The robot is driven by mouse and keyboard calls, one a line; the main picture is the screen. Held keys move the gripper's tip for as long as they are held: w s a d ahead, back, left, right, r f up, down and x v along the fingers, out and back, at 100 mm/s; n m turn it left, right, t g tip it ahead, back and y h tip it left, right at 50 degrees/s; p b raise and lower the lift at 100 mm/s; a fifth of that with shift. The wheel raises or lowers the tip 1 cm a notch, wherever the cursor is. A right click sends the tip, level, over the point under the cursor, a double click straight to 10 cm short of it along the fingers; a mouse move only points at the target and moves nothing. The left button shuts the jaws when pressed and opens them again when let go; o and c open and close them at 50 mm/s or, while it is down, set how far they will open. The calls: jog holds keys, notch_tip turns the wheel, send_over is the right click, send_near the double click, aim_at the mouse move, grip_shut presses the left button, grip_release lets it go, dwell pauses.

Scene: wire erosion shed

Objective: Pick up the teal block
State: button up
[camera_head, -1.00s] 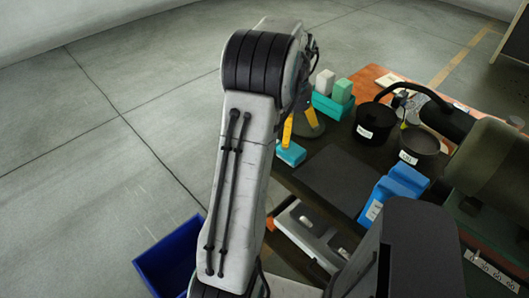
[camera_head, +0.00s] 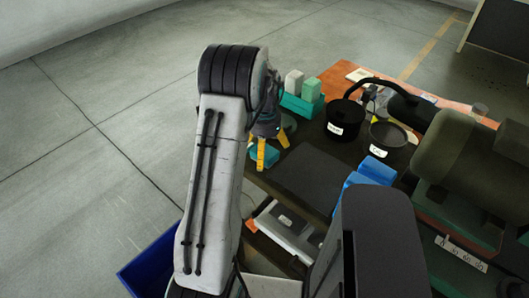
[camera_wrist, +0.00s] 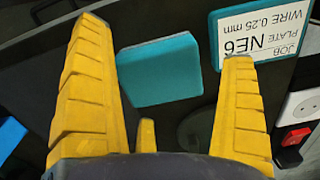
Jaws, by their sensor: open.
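The teal block (camera_head: 268,153) lies near the left edge of the dark table, partly hidden by a yellow finger in the head view. In the wrist view the teal block (camera_wrist: 160,72) is a flat, rounded square seen in the gap between the fingers, toward their tips. My gripper (camera_head: 272,148) is over this table edge with its yellow fingers pointing down. In the wrist view my gripper (camera_wrist: 163,45) is open, its fingers spread on either side of the block, with nothing held. I cannot tell whether a finger touches the block.
A teal box (camera_head: 303,106) with a pale and a green block stands just behind; its white label (camera_wrist: 262,32) shows in the wrist view. A black pot (camera_head: 345,117), a pan (camera_head: 388,135) and blue blocks (camera_head: 377,170) are to the right. A dark mat area (camera_head: 312,175) is clear.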

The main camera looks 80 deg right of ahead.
aim_at(266, 151)
jog(key=shift+f, duration=0.3)
jog(key=c, duration=1.4)
jog(key=shift+r, duration=0.1)
jog(key=shift+r, duration=0.4)
jog(key=r, duration=0.1)
jog(key=r+b, duration=0.1)
jog(key=r, duration=0.1)
jog(key=shift+s+a+r, duration=0.1)
jog(key=shift+s+r, duration=0.1)
jog(key=shift+s, duration=0.05)
jog(key=s+a+r+b, duration=0.2)
jog(key=s+a+r, duration=0.4)
jog(key=s+a, duration=0.1)
jog(key=shift+s+a+r, duration=0.2)
jog(key=shift+s+r, duration=0.15)
jog(key=shift+s, duration=0.35)
